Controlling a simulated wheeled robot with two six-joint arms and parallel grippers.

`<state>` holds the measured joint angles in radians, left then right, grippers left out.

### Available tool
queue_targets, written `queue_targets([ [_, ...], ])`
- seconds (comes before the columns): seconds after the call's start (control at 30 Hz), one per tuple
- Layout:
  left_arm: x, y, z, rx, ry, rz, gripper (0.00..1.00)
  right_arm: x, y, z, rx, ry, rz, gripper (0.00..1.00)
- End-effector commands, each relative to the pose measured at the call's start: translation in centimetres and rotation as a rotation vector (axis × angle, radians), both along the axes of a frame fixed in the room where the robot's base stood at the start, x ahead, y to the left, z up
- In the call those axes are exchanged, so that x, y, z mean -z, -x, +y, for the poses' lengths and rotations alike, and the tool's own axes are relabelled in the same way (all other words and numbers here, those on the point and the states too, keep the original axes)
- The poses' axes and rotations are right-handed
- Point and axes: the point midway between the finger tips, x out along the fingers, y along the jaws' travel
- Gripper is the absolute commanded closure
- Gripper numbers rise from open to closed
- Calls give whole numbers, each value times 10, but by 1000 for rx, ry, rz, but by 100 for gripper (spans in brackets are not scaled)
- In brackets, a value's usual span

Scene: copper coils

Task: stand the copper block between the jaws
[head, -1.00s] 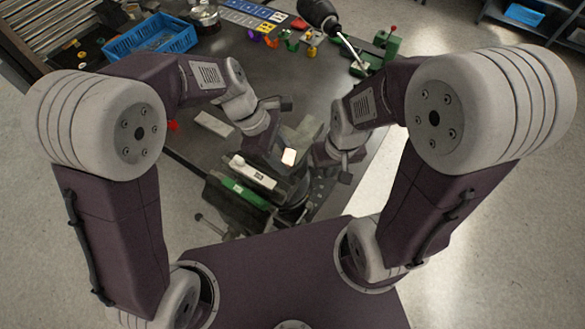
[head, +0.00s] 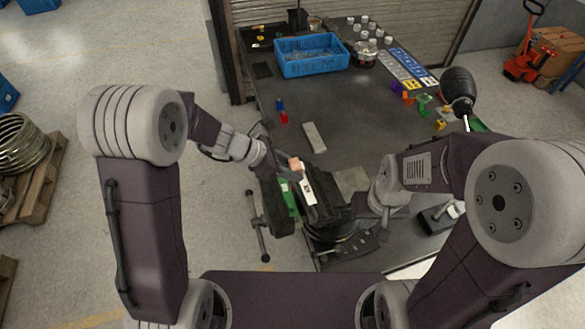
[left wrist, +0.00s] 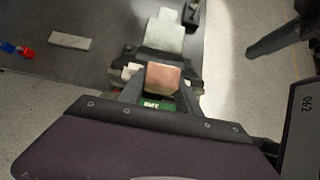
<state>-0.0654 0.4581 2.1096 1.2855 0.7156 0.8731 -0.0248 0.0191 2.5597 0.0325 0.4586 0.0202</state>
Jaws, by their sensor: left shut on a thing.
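The copper block (head: 295,164) is in my left gripper (head: 288,170), whose fingers are shut on it. The left wrist view also shows the block (left wrist: 163,78) between the fingertips (left wrist: 160,88). The dark vise (head: 325,210) stands at the near table edge, with a pale bar and a green plate on its left side. The block appears over the vise's left part; its height above the jaws is unclear. In the left wrist view the vise (left wrist: 186,66) is partly hidden behind the block. My right gripper (head: 384,222) is right of the vise, its fingers unclear.
A grey flat bar (head: 314,137) and a red-blue piece (head: 282,111) lie on the table beyond the vise. A blue crate (head: 310,68) and small parts stand at the back. The table middle is mostly clear.

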Motion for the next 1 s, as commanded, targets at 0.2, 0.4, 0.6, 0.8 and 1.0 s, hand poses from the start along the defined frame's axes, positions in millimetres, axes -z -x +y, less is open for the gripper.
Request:
queue_targets([
  [0.2,29,0,-1,1,1,0,100,27,0,0,0,0,0,100],
  [0.4,50,0,-1,1,1,0,100,47,0,0,0,0,0,100],
  [0.6,56,0,-1,1,2,0,100,52,0,0,0,0,0,100],
  [0.8,55,0,-1,1,2,-1,100,51,0,0,0,0,0,100],
  [1.0,55,0,-1,1,1,0,100,51,0,0,0,0,0,100],
])
